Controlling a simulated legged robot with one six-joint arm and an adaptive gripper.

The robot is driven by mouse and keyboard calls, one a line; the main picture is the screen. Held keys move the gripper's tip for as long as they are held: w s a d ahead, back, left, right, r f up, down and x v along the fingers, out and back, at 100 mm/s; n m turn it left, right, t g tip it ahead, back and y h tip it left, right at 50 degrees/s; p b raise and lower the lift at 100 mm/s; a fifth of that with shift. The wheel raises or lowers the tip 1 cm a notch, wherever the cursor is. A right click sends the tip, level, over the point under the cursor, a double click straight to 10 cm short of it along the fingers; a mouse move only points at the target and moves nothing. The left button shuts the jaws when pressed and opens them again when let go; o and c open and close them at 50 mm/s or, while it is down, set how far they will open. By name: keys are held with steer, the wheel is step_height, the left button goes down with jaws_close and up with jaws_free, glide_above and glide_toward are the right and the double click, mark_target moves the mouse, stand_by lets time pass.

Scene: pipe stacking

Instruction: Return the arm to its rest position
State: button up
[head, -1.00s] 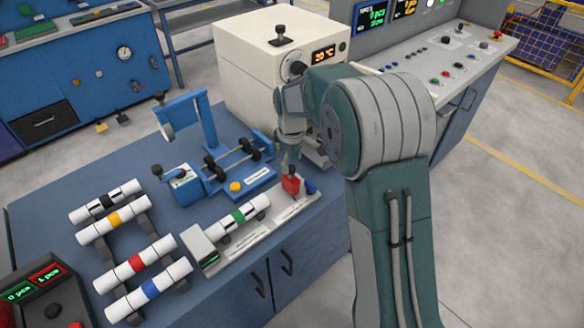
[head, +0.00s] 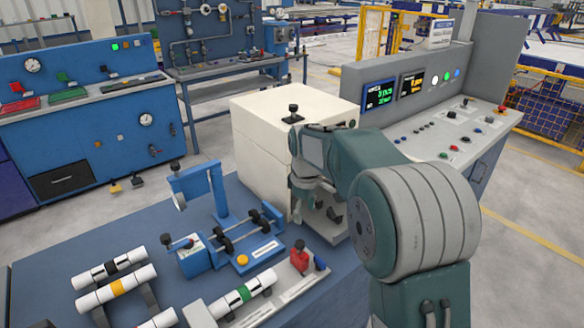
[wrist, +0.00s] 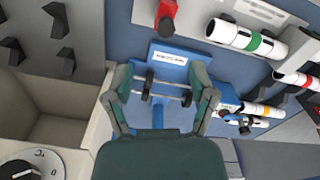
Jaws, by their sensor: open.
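My arm reaches from the right of the head view towards the white box machine. My gripper (head: 317,210) hangs in front of that machine, above the bench. In the wrist view my gripper (wrist: 167,86) has its two fingers spread apart with nothing held between them. Beyond the fingers lies the blue fixture with dark rollers (wrist: 167,92), apart from them. A white pipe with a green band (head: 243,296) lies on the grey holder at the bench front, next to a red clamp (head: 300,257).
The white box machine (head: 262,135) stands close behind my gripper. A blue frame (head: 205,190) rises left of the roller fixture. Pipes with black (head: 110,269) and yellow (head: 117,287) bands lie on racks at left. A control console (head: 450,130) stands at right.

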steer(key=s+d+r+m+t, duration=0.1)
steer(key=s+d+r+m, duration=0.15)
steer(key=s, duration=0.45)
steer(key=s+d+r+m+t, duration=0.2)
steer(key=s+r, duration=0.2)
steer(key=s, duration=0.3)
steer(key=s+d+r+m+t, duration=0.1)
steer(key=s+d+r+m, duration=0.2)
steer(key=s, duration=0.5)
steer(key=s+f+m+t, duration=0.1)
steer(key=s+m, duration=0.2)
steer(key=s, duration=0.5)
steer(key=shift+a+f+t, duration=0.15)
steer(key=shift+f+t, duration=0.15)
